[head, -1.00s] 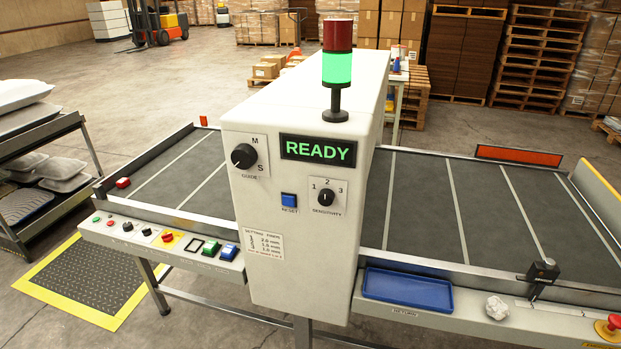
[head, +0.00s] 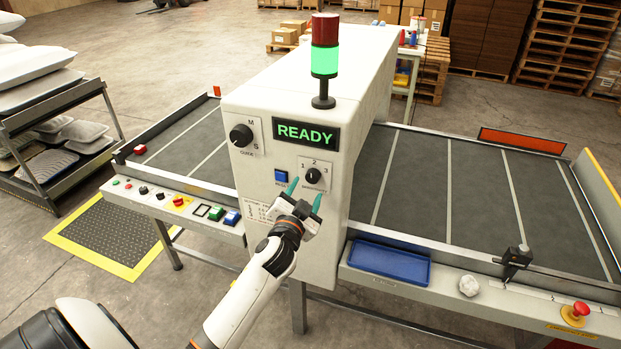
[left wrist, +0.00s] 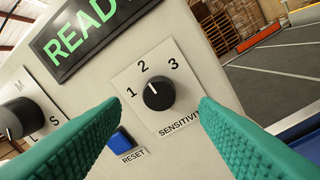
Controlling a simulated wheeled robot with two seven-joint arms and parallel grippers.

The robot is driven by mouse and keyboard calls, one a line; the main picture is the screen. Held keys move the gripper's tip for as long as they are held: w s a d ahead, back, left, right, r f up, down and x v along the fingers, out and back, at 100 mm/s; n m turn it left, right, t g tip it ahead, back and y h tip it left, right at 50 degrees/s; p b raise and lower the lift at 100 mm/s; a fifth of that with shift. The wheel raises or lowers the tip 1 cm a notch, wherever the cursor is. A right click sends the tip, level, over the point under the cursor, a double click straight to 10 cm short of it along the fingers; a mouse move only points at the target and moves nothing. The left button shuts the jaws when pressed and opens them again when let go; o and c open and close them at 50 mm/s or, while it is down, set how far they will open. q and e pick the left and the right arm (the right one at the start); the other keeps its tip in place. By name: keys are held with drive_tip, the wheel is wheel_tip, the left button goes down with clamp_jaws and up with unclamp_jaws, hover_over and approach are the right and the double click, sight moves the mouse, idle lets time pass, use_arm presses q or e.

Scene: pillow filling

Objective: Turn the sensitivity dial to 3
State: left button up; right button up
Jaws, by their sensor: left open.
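The sensitivity dial (head: 313,176) is a small black knob on the white front panel of the machine, with the marks 1, 2 and 3 around it. In the left wrist view the dial (left wrist: 158,95) shows a white pointer line toward the 2. My left gripper (head: 305,194) is open, its two green fingers reaching toward the panel just below and left of the dial in the head view. In the left wrist view the fingers (left wrist: 160,107) lie apart on either side of the dial, with nothing between them. My right gripper is not in view.
A blue reset button (head: 281,176) sits left of the dial, close to the fingers. The guide knob (head: 241,135) and the READY display (head: 306,134) are higher on the panel. A blue tray (head: 389,262) and an emergency stop button (head: 576,313) are at right.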

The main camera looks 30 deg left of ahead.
sight(312, 180)
use_arm(q)
drive_tip(key=x, duration=0.4)
drive_tip(key=shift+w+a+p, duration=0.15)
drive_tip(key=shift+w+p, duration=0.15)
drive_tip(key=shift+w, duration=0.1)
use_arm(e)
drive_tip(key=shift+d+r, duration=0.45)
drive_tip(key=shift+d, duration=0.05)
use_arm(q)
drive_tip(key=c, duration=1)
drive_tip(key=shift+o, duration=0.2)
